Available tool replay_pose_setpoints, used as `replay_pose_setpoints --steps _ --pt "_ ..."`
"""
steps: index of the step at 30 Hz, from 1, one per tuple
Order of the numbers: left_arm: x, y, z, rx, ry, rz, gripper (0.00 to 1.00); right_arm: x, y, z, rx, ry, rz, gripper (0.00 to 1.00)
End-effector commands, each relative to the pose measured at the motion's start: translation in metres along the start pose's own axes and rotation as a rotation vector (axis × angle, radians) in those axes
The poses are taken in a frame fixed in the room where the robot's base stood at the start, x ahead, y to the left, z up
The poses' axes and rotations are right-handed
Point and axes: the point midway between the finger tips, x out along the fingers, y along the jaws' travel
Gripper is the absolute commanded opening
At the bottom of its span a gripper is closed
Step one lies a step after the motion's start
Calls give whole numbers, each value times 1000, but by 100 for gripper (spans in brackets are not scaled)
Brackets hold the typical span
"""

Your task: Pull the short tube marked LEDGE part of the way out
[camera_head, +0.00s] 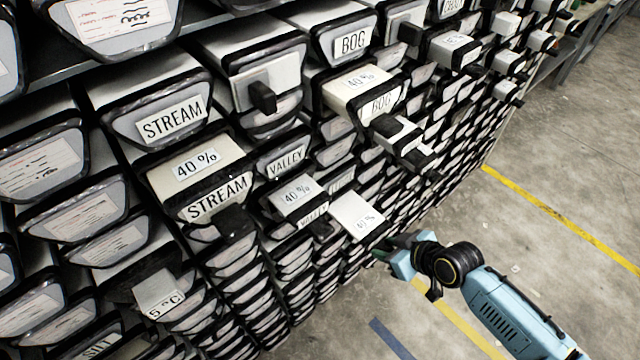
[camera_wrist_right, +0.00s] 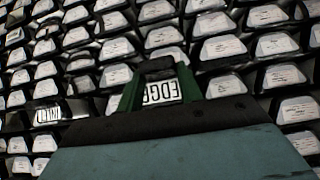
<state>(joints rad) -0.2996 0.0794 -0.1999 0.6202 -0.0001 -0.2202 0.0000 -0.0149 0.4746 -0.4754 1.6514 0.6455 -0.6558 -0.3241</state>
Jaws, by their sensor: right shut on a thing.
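The short tube marked LEDGE (camera_head: 352,212) sticks out of the rack in the head view, with a 40 % mark showing on its pale top. My right gripper (camera_head: 384,254) is at the tube's front end. In the right wrist view its green fingers (camera_wrist_right: 156,88) are on either side of the dark handle, shut on it. My left gripper is not in view.
Neighbouring tubes stick out too: STREAM (camera_head: 195,172), VALLEY (camera_head: 296,194) and BOG (camera_head: 360,88), each marked 40 %. A tube marked 5 °C (camera_head: 160,293) juts out lower left. The concrete floor (camera_head: 560,190) right of the rack is open.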

Motion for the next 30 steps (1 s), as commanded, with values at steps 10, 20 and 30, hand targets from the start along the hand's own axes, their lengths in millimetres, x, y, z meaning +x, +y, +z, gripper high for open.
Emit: replay_pose_setpoints --steps 10,20,30 --pt "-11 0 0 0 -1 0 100 -20 0 17 0 3 1 0" --pt "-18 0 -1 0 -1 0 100 -38 0 35 -1 2 1 0" --pt "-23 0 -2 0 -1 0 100 -56 0 55 -1 0 0 0"
